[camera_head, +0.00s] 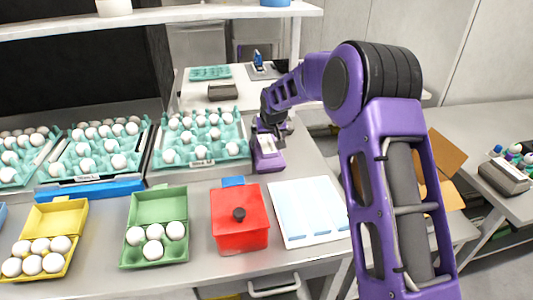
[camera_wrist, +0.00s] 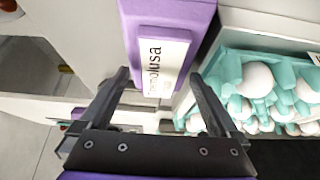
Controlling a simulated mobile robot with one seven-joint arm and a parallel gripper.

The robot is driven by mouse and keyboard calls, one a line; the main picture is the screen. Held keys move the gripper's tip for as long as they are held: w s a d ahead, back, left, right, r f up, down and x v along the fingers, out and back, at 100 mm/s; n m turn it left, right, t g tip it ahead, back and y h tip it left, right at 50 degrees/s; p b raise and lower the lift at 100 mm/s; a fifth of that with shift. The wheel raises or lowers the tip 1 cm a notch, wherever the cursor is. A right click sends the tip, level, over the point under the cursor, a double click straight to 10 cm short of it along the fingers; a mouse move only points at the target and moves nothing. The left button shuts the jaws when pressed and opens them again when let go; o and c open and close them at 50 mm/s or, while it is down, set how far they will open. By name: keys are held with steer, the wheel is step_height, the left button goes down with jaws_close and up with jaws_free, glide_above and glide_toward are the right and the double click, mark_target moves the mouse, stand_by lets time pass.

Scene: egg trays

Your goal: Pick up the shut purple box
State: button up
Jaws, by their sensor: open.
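My gripper (camera_head: 268,132) is just above and behind the box in the head view, partly hidden by my arm. In the wrist view my gripper (camera_wrist: 159,76) is open, with the label end of the box between and beyond its fingertips. I cannot tell whether the fingers touch it.
A turquoise egg tray (camera_head: 245,146) with several white eggs is close on the box's left; it also shows in the wrist view (camera_wrist: 228,62). A red box (camera_head: 240,232), an open green carton (camera_head: 158,205), a yellow carton (camera_head: 58,216) and a white-blue tray (camera_head: 341,226) are nearer.

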steer(key=shift+f+b, duration=0.2)
steer(key=shift+b, duration=0.1)
stand_by(0.4)
steer(key=c, duration=0.8)
